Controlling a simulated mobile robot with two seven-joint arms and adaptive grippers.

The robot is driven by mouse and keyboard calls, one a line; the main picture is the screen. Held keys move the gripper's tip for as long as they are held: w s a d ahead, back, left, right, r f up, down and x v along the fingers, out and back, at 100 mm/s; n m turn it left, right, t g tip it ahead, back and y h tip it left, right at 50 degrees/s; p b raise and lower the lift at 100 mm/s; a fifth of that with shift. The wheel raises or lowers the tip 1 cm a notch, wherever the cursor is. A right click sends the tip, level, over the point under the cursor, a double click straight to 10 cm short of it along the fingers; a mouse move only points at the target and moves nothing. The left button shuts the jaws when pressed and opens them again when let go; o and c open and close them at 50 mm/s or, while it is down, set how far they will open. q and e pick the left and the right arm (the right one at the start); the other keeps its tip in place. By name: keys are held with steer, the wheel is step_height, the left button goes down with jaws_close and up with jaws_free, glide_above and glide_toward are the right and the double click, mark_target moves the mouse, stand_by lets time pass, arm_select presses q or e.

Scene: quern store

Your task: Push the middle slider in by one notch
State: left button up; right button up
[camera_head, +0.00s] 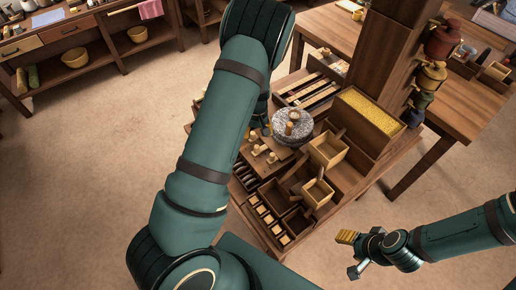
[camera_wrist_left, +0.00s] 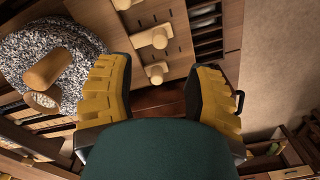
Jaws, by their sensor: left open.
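The slider board (camera_head: 284,158) lies beside the round stone in the head view, partly behind my left arm. Small pale wooden knobs stand on it. In the left wrist view, three knobs show along the slotted board (camera_wrist_left: 185,18). One slider (camera_wrist_left: 156,73) is nearer my fingers, and another (camera_wrist_left: 122,3) is cut by the top edge. My left gripper (camera_wrist_left: 160,92) is open and empty, its yellow fingers apart, short of the knobs. My right gripper (camera_head: 348,240) is off to the right, away from the board.
A speckled quern stone (camera_head: 292,126) with a wooden handle (camera_wrist_left: 48,66) sits close beside the board. Open wooden boxes (camera_head: 327,149) and a grain-filled bin (camera_head: 369,117) stand to the right. Small compartments (camera_head: 271,222) lie in front.

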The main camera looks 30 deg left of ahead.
mark_target(257, 146)
arm_select(q)
step_height(257, 146, down, 9)
steer(key=shift+f+b, duration=0.15)
steer(key=shift+b, duration=0.75)
jaws_close()
